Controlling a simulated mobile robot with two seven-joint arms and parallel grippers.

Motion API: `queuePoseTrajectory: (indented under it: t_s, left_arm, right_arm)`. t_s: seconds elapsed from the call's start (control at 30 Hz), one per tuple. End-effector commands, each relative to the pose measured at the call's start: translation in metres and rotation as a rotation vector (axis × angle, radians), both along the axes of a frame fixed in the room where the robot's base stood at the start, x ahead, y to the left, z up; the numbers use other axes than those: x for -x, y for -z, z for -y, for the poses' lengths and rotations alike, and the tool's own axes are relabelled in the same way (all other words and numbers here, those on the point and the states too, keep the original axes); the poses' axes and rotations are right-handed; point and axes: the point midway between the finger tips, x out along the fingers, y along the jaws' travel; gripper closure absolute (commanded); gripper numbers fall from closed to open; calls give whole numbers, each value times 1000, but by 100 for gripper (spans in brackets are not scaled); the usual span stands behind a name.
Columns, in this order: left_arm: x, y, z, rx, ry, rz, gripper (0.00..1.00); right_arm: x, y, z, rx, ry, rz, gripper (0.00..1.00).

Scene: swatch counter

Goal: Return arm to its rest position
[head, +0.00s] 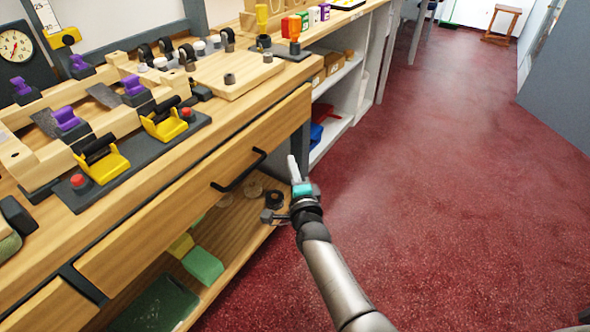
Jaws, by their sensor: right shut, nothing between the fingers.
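My right gripper (294,170) is near the middle of the view, at the end of my right arm, which comes up from the lower right. It is shut with nothing held. It shows in front of the counter's right corner and the lower shelf, and the red floor (450,160) lies to its right. I cannot tell whether it is clear of the counter edge. My left gripper is not in view.
The wooden counter (225,125) fills the left, with a black-handled drawer (235,172). Yellow clamps (105,165) and a wooden board (235,75) stand on it. Its lower shelf (235,240) holds a green block (203,266). The floor at right is open.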

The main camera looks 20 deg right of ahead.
Motion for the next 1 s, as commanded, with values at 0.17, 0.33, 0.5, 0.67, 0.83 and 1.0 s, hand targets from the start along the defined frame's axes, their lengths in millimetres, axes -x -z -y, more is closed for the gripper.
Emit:
queuePoseTrajectory:
  t_s: [0.17,0.33,0.5,0.67,0.83,1.0]
  left_arm:
    - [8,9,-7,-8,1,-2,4]
    - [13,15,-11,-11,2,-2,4]
    - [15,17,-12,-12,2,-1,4]
    - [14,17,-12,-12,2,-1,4]
    - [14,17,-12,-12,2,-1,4]
    - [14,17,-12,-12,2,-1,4]
  right_arm:
    - [17,-1,-1,1,0,-2,100]
    - [26,0,-2,0,0,0,100]
    - [29,0,-2,0,0,0,100]
    - [36,17,-6,61,-27,-49,100]
    - [81,96,-19,366,-189,-286,100]
    - [168,195,-22,764,-465,-578,100]
